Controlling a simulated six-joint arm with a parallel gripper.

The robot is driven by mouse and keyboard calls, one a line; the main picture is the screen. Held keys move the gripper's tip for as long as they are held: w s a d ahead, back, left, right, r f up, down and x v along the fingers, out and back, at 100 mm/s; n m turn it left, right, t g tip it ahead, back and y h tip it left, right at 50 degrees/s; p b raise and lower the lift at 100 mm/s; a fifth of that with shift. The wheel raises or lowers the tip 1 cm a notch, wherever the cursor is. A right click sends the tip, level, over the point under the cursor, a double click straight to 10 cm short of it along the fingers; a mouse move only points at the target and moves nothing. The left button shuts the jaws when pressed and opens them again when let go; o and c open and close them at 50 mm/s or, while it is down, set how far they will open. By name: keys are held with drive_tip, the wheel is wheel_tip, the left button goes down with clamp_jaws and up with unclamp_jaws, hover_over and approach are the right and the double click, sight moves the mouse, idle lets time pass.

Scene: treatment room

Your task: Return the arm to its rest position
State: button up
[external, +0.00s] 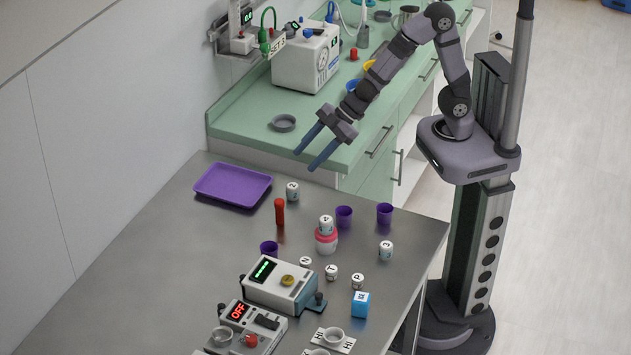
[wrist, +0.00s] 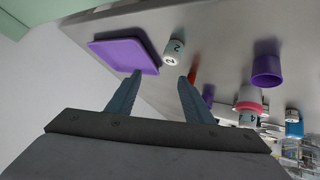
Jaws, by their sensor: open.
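My arm (external: 367,90) reaches out to the left from its column, over the edge of the green counter. My gripper (external: 307,157) is open with its two blue fingers apart and nothing between them. It is held in the air above the far end of the grey table (external: 140,290). In the wrist view my gripper (wrist: 158,88) also shows open and empty, with the table beyond the fingertips.
A purple tray (external: 232,186), a white numbered vial (external: 292,192) and a red cylinder (external: 279,212) are nearest my gripper. Purple cups (external: 344,216), a pink-and-white jar (external: 326,240) and devices (external: 280,284) stand nearer the camera. A white machine (external: 306,58) sits on the counter.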

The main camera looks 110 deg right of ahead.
drive_tip(key=s+m+g, duration=0.1)
drive_tip(key=s, duration=0.2)
drive_tip(key=s+d+f+m+g+h+p, duration=0.1)
drive_tip(key=s+g, duration=0.1)
drive_tip(key=s, duration=0.2)
drive_tip(key=s+m+g+h, duration=0.1)
drive_tip(key=s, duration=0.3)
drive_tip(key=shift+d+f+g, duration=0.2)
drive_tip(key=shift+d+g, duration=0.05)
drive_tip(key=shift+g, duration=0.05)
drive_tip(key=s+a+m+g+y+p, duration=0.1)
drive_tip(key=s+a+g, duration=0.3)
drive_tip(key=s, duration=0.8)
drive_tip(key=shift+a+m+g, duration=0.3)
drive_tip(key=shift+a, duration=0.1)
